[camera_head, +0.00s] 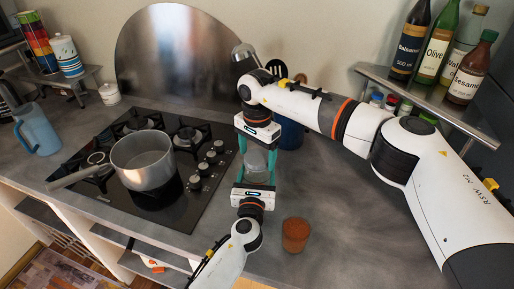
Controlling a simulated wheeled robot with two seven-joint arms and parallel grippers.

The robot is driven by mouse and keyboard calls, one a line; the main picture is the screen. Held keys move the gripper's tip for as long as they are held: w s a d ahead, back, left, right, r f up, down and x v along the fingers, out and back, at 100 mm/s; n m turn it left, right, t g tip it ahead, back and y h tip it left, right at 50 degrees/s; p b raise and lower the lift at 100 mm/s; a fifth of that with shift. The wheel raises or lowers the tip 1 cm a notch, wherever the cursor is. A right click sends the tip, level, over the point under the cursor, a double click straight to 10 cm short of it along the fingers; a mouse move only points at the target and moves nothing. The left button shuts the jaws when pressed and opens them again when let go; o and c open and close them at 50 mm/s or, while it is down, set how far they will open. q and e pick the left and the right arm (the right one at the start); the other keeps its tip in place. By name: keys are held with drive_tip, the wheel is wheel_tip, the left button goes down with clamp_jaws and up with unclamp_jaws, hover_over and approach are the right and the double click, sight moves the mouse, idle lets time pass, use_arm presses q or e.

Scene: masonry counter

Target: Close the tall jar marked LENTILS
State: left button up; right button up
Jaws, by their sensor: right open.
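A clear glass jar (257,164) stands on the counter right of the hob, between my two grippers. They cover much of it, and I can read no LENTILS mark on it. My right gripper (258,146) reaches over the jar's upper end from behind; its teal fingers are apart. My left gripper (254,178) comes from the front edge at the jar's near side. Its fingers are partly hidden, so I cannot tell whether it grips the glass. The jar's lid cannot be made out clearly.
A reddish-brown cup-shaped thing (295,234) stands near the front edge. A grey pot (143,160) sits on the black hob (199,210). A dark blue container (291,134) is behind the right gripper. Bottles stand on a shelf (440,110) at right. The counter right of the cup is clear.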

drive_tip(key=shift+c, duration=0.5)
drive_tip(key=c, duration=1)
drive_tip(key=shift+o, duration=0.2)
drive_tip(key=m, duration=0.5)
drive_tip(key=shift+m, duration=0.4)
drive_tip(key=m, duration=0.6)
drive_tip(key=shift+m, duration=0.3)
drive_tip(key=m, duration=0.8)
drive_tip(key=shift+m, duration=0.3)
drive_tip(key=m, duration=0.6)
drive_tip(key=shift+m, duration=0.3)
drive_tip(key=o, duration=1.2)
